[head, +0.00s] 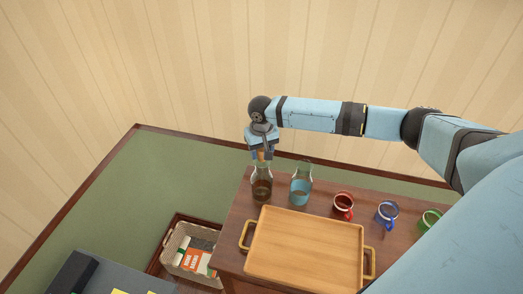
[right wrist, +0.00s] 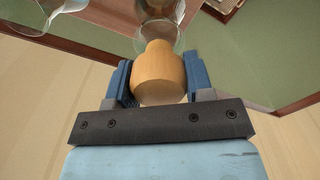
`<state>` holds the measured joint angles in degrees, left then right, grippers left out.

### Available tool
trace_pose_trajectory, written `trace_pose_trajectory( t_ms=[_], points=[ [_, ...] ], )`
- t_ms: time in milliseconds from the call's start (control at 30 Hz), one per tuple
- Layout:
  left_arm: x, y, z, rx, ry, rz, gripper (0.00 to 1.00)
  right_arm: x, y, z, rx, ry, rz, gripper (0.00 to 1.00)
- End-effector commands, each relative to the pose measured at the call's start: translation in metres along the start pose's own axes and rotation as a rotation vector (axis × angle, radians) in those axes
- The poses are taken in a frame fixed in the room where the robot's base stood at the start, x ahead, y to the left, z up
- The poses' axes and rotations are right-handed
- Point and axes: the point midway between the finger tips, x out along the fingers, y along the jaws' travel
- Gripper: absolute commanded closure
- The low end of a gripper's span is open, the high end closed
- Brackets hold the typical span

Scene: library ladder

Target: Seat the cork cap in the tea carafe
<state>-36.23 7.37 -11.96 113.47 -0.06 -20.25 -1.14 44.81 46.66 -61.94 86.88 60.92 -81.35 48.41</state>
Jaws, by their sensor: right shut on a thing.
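My right gripper (head: 261,157) is shut on the tan cork cap (right wrist: 158,75), which shows between the two blue fingers in the right wrist view. The gripper points down directly over the tea carafe (head: 262,188), a clear glass vessel with brown liquid standing upright at the table's back left. In the right wrist view the cork's narrow end overlaps the carafe's glass mouth (right wrist: 160,28). I cannot tell whether it is inside the neck or just above it. My left gripper is not in view.
A second carafe (head: 301,190) with blue liquid stands close on the right. Red (head: 343,206), blue (head: 386,214) and green (head: 430,220) mugs line the table's back. A wooden tray (head: 304,250) fills the front. A basket (head: 190,252) sits left of the table (head: 236,222).

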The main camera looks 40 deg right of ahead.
Motion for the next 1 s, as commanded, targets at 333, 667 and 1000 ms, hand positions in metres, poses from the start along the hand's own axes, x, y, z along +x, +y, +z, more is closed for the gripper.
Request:
trace_pose_trajectory(
  t_ms=[333,667,1000],
  points=[
    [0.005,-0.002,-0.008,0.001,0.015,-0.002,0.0,0.001,0.0,0.0,0.0,-0.001,-0.001,0.78],
    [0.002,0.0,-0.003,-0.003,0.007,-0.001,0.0,0.008,0.0,0.0,0.0,0.0,-0.001,0.78],
    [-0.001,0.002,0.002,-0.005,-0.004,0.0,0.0,0.017,0.0,0.0,0.001,-0.001,0.0,0.78]
  ],
)
